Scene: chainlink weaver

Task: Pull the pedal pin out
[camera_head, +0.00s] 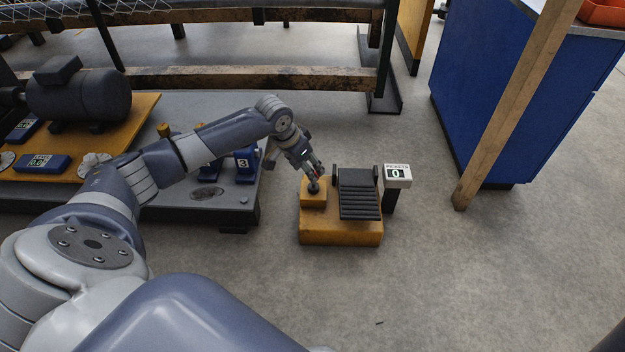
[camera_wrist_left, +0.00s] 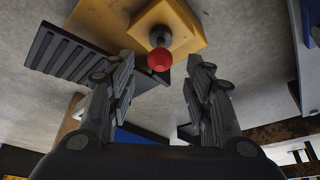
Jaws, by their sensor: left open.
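The pedal pin (camera_wrist_left: 159,58) has a red ball end on a grey stem and sits in the yellow block of the pedal unit. In the wrist view it shows ahead of my fingers, between their lines but apart from both. My left gripper (camera_head: 312,175) is at the pin from above in the head view, where the fingers partly hide it. In the wrist view the fingers of my left gripper (camera_wrist_left: 156,80) are spread and hold nothing. The black ribbed pedal (camera_head: 360,195) lies beside the block on the yellow base (camera_head: 340,234). My right gripper is not in view.
A small counter box (camera_head: 397,172) reading 0 stands right of the pedal. A grey platform (camera_head: 225,214) with a motor (camera_head: 85,95) and blue numbered boxes is at left. A blue cabinet (camera_head: 520,90) and wooden post (camera_head: 515,105) stand at right.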

